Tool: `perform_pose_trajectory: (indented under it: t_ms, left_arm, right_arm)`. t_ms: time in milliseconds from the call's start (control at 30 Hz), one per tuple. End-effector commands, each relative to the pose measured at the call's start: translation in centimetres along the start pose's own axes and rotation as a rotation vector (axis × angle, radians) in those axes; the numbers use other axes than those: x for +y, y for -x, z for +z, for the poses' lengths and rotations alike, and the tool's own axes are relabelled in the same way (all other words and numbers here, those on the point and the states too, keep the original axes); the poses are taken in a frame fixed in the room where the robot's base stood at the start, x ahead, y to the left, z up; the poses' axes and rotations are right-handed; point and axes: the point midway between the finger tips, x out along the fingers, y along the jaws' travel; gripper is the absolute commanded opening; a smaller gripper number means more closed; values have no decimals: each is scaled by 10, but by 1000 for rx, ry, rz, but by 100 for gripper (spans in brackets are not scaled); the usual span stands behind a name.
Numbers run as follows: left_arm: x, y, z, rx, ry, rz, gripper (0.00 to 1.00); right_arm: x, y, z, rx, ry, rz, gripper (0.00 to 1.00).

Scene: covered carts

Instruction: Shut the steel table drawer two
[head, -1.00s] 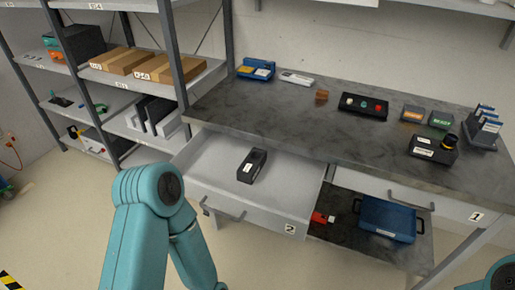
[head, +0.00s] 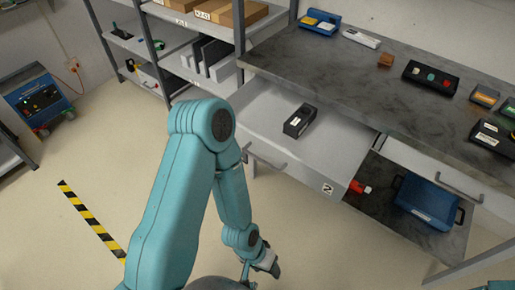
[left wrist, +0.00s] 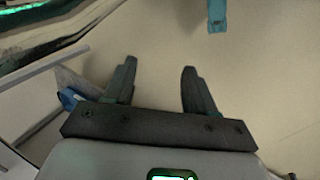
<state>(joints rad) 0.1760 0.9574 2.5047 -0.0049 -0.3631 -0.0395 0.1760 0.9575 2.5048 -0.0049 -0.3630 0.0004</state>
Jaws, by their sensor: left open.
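The steel table's drawer two (head: 300,172) is pulled well out in the head view, with a "2" label and a bar handle (head: 265,158) on its pale front. A black box (head: 299,121) with a white label lies inside it. My left gripper (head: 268,265) is low in front of the drawer, apart from the handle, over the floor. In the left wrist view my left gripper (left wrist: 159,68) has its two dark fingers spread with nothing between them. My right gripper is out of view.
The grey tabletop (head: 345,75) holds several small items. A blue case (head: 425,199) and a red item stand on the lower shelf. Shelving is at the back left. A striped floor strip (head: 92,222) lies left; the floor in front is clear.

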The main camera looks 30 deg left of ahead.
Motion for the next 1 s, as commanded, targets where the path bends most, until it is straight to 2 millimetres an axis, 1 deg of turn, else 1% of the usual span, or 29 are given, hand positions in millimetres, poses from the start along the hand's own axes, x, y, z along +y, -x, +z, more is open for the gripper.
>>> perform_pose_trajectory:
  t_ms: [33,67,100,133,167,200,267,300,367,400,467,500,567,600,700,733,800,833,900,1000]
  left_arm:
    - [0,0,0,1,-57,1,38]
    - [1,0,-1,3,-115,4,28]
    - [3,0,-2,8,-226,13,15]
    - [5,0,-3,15,-328,23,5]
    - [8,0,-6,26,-442,35,0]
    - [12,2,-13,54,-613,48,0]
    - [17,13,-33,126,-876,52,0]
    - [16,24,-49,187,-1047,36,0]
    - [11,49,-79,291,-1305,-22,0]
    - [2,72,-101,363,-1479,-93,0]
    - [-18,114,-132,449,-1709,-242,0]
    - [-34,141,-147,480,-1817,-348,0]
    - [-60,181,-162,498,-1917,-499,0]
    - [-76,206,-169,497,-1941,-583,0]
    - [-114,254,-174,479,-1907,-737,0]
    - [-123,265,-173,471,-1887,-769,0]
    - [-139,282,-171,457,-1846,-820,0]
    - [-145,287,-169,451,-1832,-834,0]
    - [-151,286,-169,444,-1818,-838,0]
    - [-152,277,-175,444,-1815,-833,0]
  right_arm:
    - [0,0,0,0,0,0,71]
    - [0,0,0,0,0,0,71]
    - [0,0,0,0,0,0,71]
    - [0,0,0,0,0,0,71]
    - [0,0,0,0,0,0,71]
    - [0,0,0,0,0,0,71]
    - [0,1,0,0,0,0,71]
    - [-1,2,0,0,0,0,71]
    - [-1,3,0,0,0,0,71]
    - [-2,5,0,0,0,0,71]
    - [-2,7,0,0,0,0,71]
    - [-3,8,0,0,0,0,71]
    - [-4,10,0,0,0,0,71]
    - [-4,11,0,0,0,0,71]
    - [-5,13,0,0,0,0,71]
    - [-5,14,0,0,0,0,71]
    - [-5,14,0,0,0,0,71]
    - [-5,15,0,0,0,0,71]
    - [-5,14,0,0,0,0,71]
    - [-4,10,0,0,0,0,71]
